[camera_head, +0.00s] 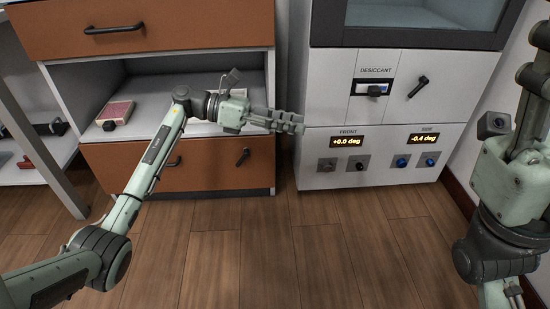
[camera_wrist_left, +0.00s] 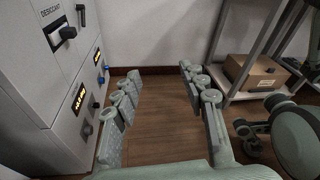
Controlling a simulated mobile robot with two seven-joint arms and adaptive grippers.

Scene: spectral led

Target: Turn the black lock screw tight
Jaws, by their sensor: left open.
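The grey-white cabinet front has small dark knobs under the FRONT display, a left one (camera_head: 327,165) and a right one (camera_head: 361,162). They look black or dark grey; I cannot tell which is the lock screw. One dark knob also shows in the left wrist view (camera_wrist_left: 96,105). The FRONT display (camera_head: 348,142) reads +0.0 deg. My left gripper (camera_head: 297,123) is open and empty, left of and above these knobs, apart from them. Its spread fingers show in the left wrist view (camera_wrist_left: 160,95) with floor between them. My right gripper (camera_head: 540,70) is partly cut off at the right edge.
The SIDE display (camera_head: 424,138) reads -0.4 deg above two blue knobs (camera_head: 402,162). A DESICCANT latch (camera_head: 374,90) and a black handle (camera_head: 418,86) sit higher up. An orange-drawer cabinet (camera_head: 200,170) stands left. A cardboard box (camera_wrist_left: 256,72) rests on a shelf. Wooden floor is clear.

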